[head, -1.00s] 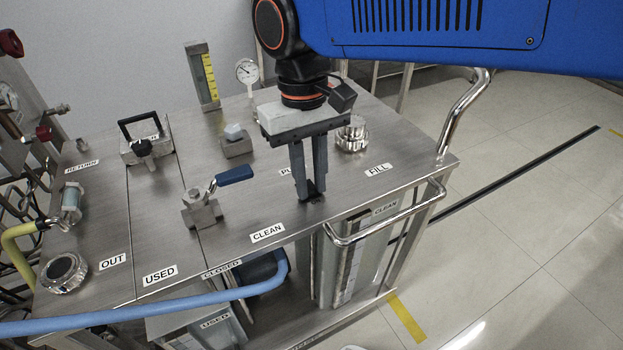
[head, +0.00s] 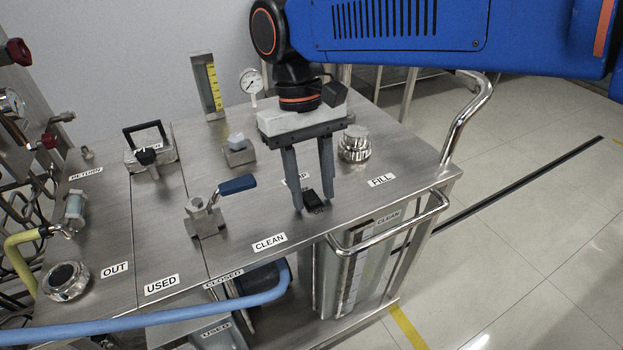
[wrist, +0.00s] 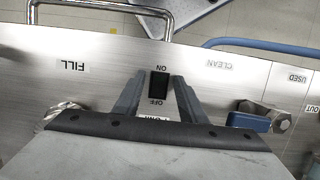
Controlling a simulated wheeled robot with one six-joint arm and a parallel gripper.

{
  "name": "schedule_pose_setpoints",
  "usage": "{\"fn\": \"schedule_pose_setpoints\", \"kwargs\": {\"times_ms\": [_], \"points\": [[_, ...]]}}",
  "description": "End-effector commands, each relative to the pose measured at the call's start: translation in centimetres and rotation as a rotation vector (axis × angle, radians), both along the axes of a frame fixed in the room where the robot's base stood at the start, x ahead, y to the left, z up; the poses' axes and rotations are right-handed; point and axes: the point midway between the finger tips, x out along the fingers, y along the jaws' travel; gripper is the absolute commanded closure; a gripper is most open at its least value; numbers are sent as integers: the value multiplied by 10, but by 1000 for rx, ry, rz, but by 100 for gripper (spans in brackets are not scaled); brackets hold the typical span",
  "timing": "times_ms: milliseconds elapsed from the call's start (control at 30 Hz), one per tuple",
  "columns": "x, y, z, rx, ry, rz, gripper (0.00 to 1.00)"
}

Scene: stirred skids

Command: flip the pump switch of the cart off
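The black pump switch (head: 312,201) is a small rocker on the steel top of the cart (head: 345,205), near its front edge. In the wrist view the switch (wrist: 159,87) sits between the printed words ON and OFF; I cannot tell which way it is tipped. My gripper (head: 313,206) points down over it, open and empty, with one grey finger on each side. The wrist view also shows my gripper (wrist: 159,80) with its two fingers apart and the switch between them. Whether a fingertip touches the top is unclear. The PUMP label is partly hidden by the fingers.
A blue-handled valve (head: 208,212) stands left of the gripper, and a silver FILL cap (head: 354,144) behind right. A dial gauge (head: 250,82) and level gauge (head: 208,84) stand at the back. A bent steel rail (head: 392,236) runs along the front right.

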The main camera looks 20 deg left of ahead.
Motion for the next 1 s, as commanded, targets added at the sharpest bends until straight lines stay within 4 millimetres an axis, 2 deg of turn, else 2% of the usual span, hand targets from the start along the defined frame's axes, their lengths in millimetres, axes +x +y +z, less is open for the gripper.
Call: {"fn": "schedule_pose_setpoints", "kwargs": {"times_ms": [133, 267, 800, 1000], "points": [[1, 2, 7, 1, -1, 0, 62], [4, 6, 24, 3, -1, 0, 62], [22, 28, 127, 2, 0, 0, 62], [26, 33, 155, 2, -1, 0, 62]]}}
